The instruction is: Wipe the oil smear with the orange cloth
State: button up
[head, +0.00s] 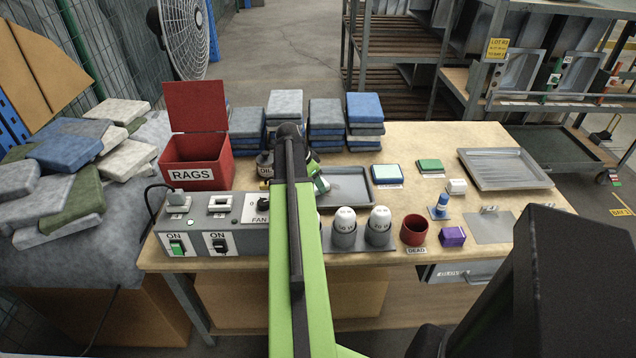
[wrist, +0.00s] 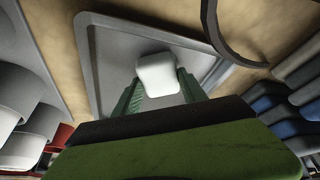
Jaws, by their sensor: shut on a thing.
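My gripper (wrist: 157,80) is shut on a white block-like thing (wrist: 156,72) with rounded edges, held between two green fingers. Both are over the grey tray (wrist: 104,62) in the wrist view; I cannot tell whether the block touches it. In the head view my gripper (head: 318,184) is at the left end of the same tray (head: 375,203), partly hidden by my arm. I see no orange cloth in either view. No oil smear can be made out; my arm and the block hide part of the tray.
A red RAGS box (head: 197,160) with its lid up and a switch panel (head: 217,222) stand left. White-topped cups (head: 345,240) and a red DEAD cup (head: 414,230) stand in front. Stacked folded cloths (head: 327,125) line the back. A second tray (head: 503,170) lies right.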

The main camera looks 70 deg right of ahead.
aim_at(328, 183)
jog(key=shift+s+d, duration=0.85)
jog(key=shift+s, duration=0.85)
jog(key=shift+s+d, duration=0.9)
jog(key=shift+s, duration=0.85)
jog(key=shift+s+d, duration=0.85)
jog(key=shift+s, duration=0.85)
jog(key=shift+f, duration=0.15)
jog(key=shift+w+a+r, duration=0.1)
jog(key=shift+w+a, duration=0.5)
jog(key=shift+w, duration=0.55)
jog(key=shift+w+a+r, duration=0.1)
jog(key=shift+w+a, duration=0.45)
jog(key=shift+w, duration=0.6)
jog(key=shift+w+a, duration=0.6)
jog(key=shift+w, duration=0.55)
jog(key=shift+w+a+f, duration=0.1)
jog(key=shift+w+a, duration=0.35)
jog(key=shift+w, duration=0.4)
jog(key=shift+w+a+f, duration=0.1)
jog(key=shift+w+a, duration=0.35)
jog(key=shift+w, duration=0.4)
jog(key=shift+r, duration=0.1)
notch_tip(328, 183, up, 6)
jog(key=p, duration=0.6)
notch_tip(328, 183, up, 3)
jog(key=p, duration=0.3)
